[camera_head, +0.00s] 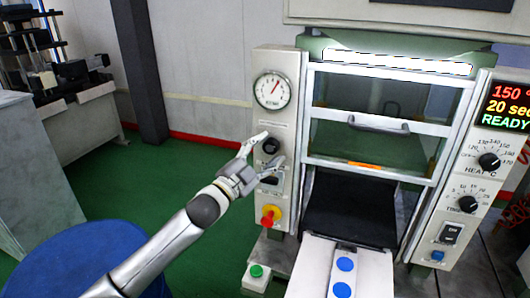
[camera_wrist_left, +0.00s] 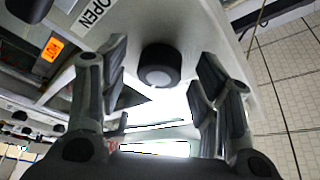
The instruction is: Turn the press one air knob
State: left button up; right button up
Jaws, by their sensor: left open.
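The press (camera_head: 402,118) stands right of centre in the head view, with a control panel on its left post. A black round knob (camera_head: 270,146) sits on that post below the gauge. My left gripper (camera_head: 272,149) is open at this knob, one finger above it and one below. In the left wrist view the knob (camera_wrist_left: 160,66) shows between the two spread fingers, with gaps on both sides. I cannot tell how far the fingertips reach past it. The knob's pointer mark is not visible. My right gripper is out of view.
A round gauge (camera_head: 272,90) is above. A green button box (camera_head: 256,276) stands lower down. A blue drum (camera_head: 75,262) is at lower left. The heat and time panel (camera_head: 465,165) is on the right.

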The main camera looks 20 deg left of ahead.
pick_arm(q)
jog(key=v, duration=1.2)
jog(key=shift+f, duration=0.1)
dwell(0.4)
